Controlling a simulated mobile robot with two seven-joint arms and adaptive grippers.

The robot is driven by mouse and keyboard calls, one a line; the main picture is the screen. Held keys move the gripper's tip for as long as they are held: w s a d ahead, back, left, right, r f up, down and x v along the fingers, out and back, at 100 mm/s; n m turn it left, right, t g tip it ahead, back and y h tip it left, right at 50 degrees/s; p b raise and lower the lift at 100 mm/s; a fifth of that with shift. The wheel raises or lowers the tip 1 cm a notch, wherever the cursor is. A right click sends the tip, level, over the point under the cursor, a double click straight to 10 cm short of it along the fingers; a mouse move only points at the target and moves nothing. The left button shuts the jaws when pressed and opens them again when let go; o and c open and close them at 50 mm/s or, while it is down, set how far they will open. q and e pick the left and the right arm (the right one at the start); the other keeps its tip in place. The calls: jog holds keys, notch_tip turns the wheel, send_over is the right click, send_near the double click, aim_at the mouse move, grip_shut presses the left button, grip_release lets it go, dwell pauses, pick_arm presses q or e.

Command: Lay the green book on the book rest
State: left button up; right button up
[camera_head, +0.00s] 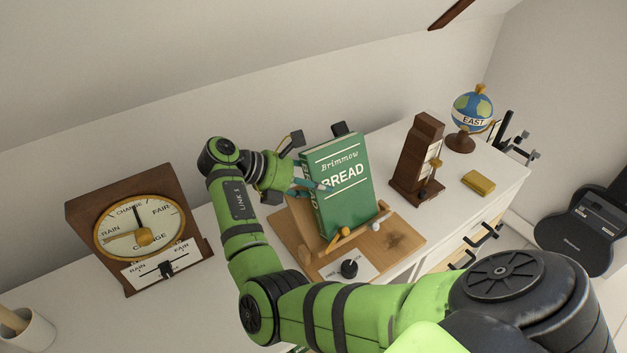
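The green book (348,190), titled "Brimmow BREAD", stands tilted back on the wooden book rest (405,240), its front cover facing me. Its lower edge is behind the rest's front bar (345,237). My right gripper (311,175) is at the book's left side, by the spine. One teal fingertip lies in front of the spine and the cover's left edge; another shows at the spine's back edge. I cannot tell whether they press on the book or stand apart from it. My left gripper is not in view.
A wooden barometer (82,217) stands at left and a cup (25,332) at the front left. A dark wooden metronome-like stand (425,125), a globe (472,108) and a yellow block (478,183) are at right. A card with a black knob (349,268) lies before the book.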

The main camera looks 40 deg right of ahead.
jog(key=o, duration=0.4)
jog(key=shift+r, duration=0.1)
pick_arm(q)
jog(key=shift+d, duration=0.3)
pick_arm(e)
jog(key=shift+s, duration=0.1)
jog(key=shift+a, duration=0.1)
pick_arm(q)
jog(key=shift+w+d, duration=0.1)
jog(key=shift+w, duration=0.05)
pick_arm(e)
jog(key=v, duration=0.7)
jog(key=shift+a+r, duration=0.2)
